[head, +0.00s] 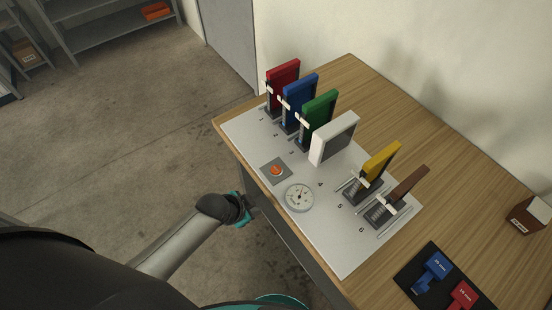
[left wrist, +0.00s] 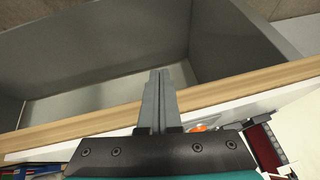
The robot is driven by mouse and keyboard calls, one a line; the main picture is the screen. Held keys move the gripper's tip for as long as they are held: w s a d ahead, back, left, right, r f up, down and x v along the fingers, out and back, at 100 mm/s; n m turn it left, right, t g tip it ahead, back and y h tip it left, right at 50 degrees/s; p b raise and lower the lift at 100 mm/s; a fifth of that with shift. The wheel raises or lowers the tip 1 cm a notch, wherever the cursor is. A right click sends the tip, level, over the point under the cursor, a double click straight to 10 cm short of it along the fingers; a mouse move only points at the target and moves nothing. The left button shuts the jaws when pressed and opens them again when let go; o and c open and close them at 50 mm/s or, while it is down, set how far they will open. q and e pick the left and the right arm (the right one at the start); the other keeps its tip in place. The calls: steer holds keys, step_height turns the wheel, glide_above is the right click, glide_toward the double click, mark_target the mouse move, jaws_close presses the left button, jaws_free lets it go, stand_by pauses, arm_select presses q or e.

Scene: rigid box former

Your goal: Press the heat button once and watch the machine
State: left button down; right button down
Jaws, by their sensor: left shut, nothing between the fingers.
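An orange round button (head: 277,170) sits on a grey square plate on the light panel (head: 340,255) of the machine. In the left wrist view a sliver of the orange button (left wrist: 200,127) shows just behind my gripper's body. My left gripper (head: 246,209) is beside the table's front edge, left of and below the button in the head view, apart from it. Its fingers (left wrist: 159,85) are together and empty in the left wrist view. A round white dial gauge (head: 299,196) with a dark needle lies by the button.
Red (head: 283,73), blue (head: 300,88), green (head: 319,105), white (head: 334,138), yellow (head: 381,160) and brown (head: 409,183) upright parts stand on the panel. A dark mat (head: 405,276) holds blue and red pieces. A brown-and-white box (head: 530,215) stands at the right.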

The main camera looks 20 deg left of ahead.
arm_select(q)
steer(key=w+d+r+m+t+h+p, duration=0.1)
steer(key=w+r+m+p, duration=0.15)
steer(key=r, duration=0.45)
steer(key=w+d+r+m+h+p, duration=0.1)
steer(key=w+d+r+m+p, duration=0.1)
steer(key=w+r, duration=0.35)
step_height(320, 180, up, 5)
steer(key=m+t, duration=0.1)
steer(key=m, duration=0.1)
glide_above(272, 171)
steer(key=shift+f, duration=0.15)
step_height(272, 171, down, 7)
steer(key=b, duration=0.7)
steer(key=shift+f, duration=0.2)
steer(key=shift+f+b, duration=0.4)
steer(key=shift+f, duration=0.2)
stand_by(0.3)
steer(key=shift+f+b, duration=0.3)
steer(key=shift+f, duration=0.1)
